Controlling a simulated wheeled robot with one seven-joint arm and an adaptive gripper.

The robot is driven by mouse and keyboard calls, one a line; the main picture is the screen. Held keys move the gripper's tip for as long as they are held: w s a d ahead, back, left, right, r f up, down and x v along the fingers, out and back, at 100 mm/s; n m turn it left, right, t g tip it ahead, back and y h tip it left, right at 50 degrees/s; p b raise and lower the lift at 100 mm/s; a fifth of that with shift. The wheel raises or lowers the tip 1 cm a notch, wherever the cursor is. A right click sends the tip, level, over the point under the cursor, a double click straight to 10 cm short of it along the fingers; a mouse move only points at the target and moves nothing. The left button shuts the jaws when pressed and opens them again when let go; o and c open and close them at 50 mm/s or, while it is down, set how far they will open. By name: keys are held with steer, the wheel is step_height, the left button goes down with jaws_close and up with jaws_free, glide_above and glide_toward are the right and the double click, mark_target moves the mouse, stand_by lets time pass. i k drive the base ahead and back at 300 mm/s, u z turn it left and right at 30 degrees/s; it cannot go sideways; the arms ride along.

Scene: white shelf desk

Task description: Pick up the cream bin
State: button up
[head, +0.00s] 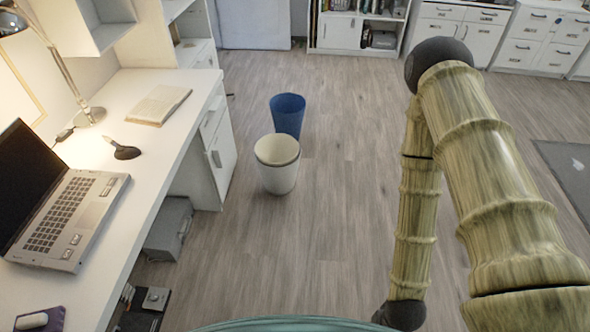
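The cream bin (278,176) stands upright on the wooden floor near the middle of the head view, to the right of the desk. It looks empty, and its rim shows a double edge. A blue bin (287,122) stands just behind it. My arm comes in from the right side, well to the right of the bins. My gripper is not in the picture, so whether it is open or shut does not show.
A white desk (165,92) with a laptop (65,210), a lamp and an open book (159,104) runs along the left. A grey box (169,228) sits on the floor under it. The floor (330,220) around the bins' right side is clear. White cabinets line the back.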

mark_target(273, 150)
steer(key=z, duration=1.05)
steer(key=i, duration=2.4)
steer(key=z, duration=0.7)
steer(key=i, duration=1)
steer(key=u, duration=4.4)
steer(key=i, duration=0.3)
steer(key=u, duration=0.05)
